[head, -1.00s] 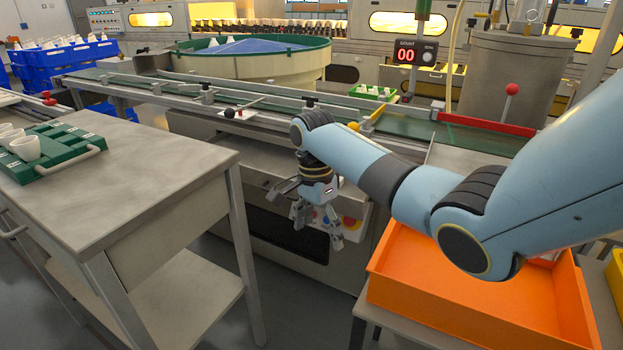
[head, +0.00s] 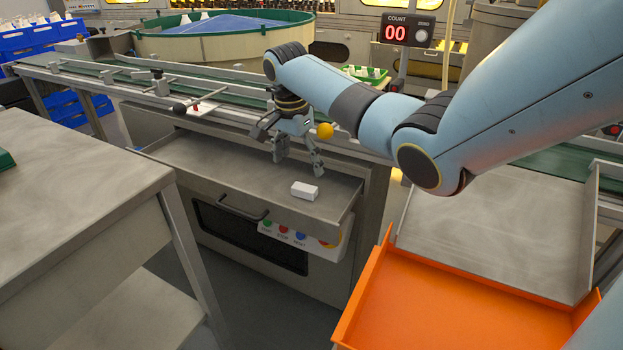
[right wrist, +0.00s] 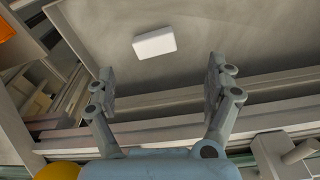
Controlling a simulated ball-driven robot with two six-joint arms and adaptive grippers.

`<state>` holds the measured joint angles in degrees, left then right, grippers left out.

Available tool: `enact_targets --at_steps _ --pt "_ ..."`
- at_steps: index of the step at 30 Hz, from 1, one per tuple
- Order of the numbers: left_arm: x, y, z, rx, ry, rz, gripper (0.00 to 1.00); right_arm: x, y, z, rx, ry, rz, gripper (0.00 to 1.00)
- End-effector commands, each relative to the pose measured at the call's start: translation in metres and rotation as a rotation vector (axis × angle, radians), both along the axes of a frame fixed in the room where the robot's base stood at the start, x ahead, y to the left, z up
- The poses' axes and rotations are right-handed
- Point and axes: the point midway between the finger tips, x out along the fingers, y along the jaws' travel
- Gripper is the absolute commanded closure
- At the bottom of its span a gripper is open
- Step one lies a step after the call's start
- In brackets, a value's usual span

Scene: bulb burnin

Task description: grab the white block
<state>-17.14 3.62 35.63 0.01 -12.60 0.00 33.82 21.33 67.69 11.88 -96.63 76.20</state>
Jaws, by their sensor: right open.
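The white block (head: 304,191) lies on the grey surface of a pulled-out drawer (head: 225,176), towards its front right corner. It also shows in the right wrist view (right wrist: 154,42), beyond the fingertips and a little left of centre. My right gripper (head: 297,170) is open and empty, above the drawer and behind the block, with a gap to it. Its two spread fingers also show in the right wrist view (right wrist: 165,74). My left gripper is not in view.
The drawer has a handle (head: 243,211) on its front, above a button panel (head: 300,238). A conveyor (head: 180,95) runs behind. An orange bin (head: 440,300) stands at the lower right and a grey table (head: 75,190) at the left. A yellow ball (head: 325,131) is near my wrist.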

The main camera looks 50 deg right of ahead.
Motion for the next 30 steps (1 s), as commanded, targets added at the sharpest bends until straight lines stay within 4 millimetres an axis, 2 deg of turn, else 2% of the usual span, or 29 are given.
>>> enact_targets --at_steps 6,8,15,18,23,25,30 --pt "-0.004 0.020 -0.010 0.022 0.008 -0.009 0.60 -0.002 -0.002 -0.026 0.001 0.003 0.000 0.13" --pt "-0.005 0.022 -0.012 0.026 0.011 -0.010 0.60 -0.003 -0.003 -0.030 0.001 0.004 0.000 0.13" --pt "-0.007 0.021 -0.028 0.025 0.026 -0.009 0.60 -0.008 -0.008 -0.068 0.000 0.006 -0.001 0.13" --pt "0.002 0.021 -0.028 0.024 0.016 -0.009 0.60 -0.007 -0.009 -0.075 0.000 0.003 0.001 0.13" --pt "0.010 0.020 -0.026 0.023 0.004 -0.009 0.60 -0.007 -0.009 -0.072 0.000 0.001 0.001 0.13" --pt "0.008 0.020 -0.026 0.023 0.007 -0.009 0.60 -0.007 -0.009 -0.072 0.000 0.001 0.001 0.18" --pt "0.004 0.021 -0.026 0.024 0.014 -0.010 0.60 -0.007 -0.009 -0.072 0.000 0.002 0.001 0.41"
